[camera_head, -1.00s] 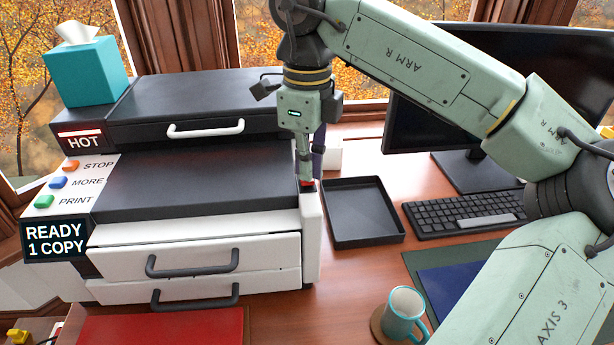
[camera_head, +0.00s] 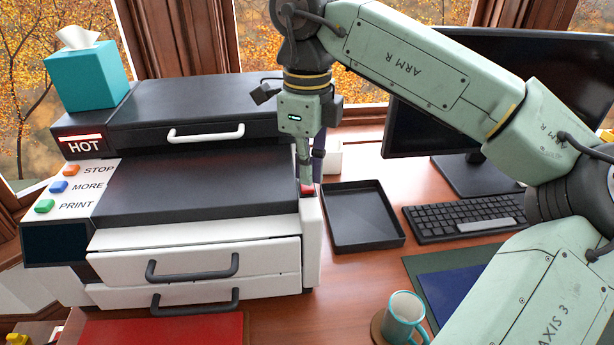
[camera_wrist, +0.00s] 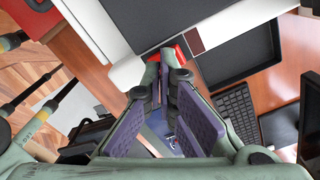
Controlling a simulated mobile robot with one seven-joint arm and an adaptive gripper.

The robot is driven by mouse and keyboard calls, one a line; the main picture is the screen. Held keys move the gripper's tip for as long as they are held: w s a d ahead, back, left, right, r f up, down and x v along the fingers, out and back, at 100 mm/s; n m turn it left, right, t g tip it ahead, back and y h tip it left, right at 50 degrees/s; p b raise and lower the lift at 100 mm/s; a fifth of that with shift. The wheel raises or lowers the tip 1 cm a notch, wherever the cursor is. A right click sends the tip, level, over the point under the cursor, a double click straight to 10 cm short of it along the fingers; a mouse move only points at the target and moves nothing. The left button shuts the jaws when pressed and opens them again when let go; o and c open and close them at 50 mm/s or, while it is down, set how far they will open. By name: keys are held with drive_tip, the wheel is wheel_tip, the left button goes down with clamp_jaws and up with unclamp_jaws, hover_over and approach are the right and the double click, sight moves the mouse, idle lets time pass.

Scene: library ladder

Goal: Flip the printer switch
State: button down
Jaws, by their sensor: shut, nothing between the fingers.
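The printer (camera_head: 190,215) stands at the left, white and black, with a red switch (camera_head: 307,189) on top of the white post at its right front corner. The switch also shows in the wrist view (camera_wrist: 172,47), partly hidden by my fingers. The printer's display (camera_head: 55,243) is dark, while the HOT sign (camera_head: 83,146) is lit. My gripper (camera_head: 305,182) points down from above, shut and empty, with its fingertips at the red switch. In the wrist view my fingertips (camera_wrist: 168,60) meet right beside the red part and appear to touch it.
A black tray (camera_head: 362,240) lies right of the printer, with a keyboard (camera_head: 465,215) and monitor beyond. A teal mug (camera_head: 403,315) stands in front on a coaster. A tissue box (camera_head: 88,78) sits on the printer's back left. A red folder (camera_head: 160,328) lies in front.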

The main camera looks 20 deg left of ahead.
sight(307, 187)
drive_tip(key=shift+r+p, duration=1.25)
drive_tip(key=shift+r, duration=1.7)
drive_tip(key=shift+s, duration=0.1)
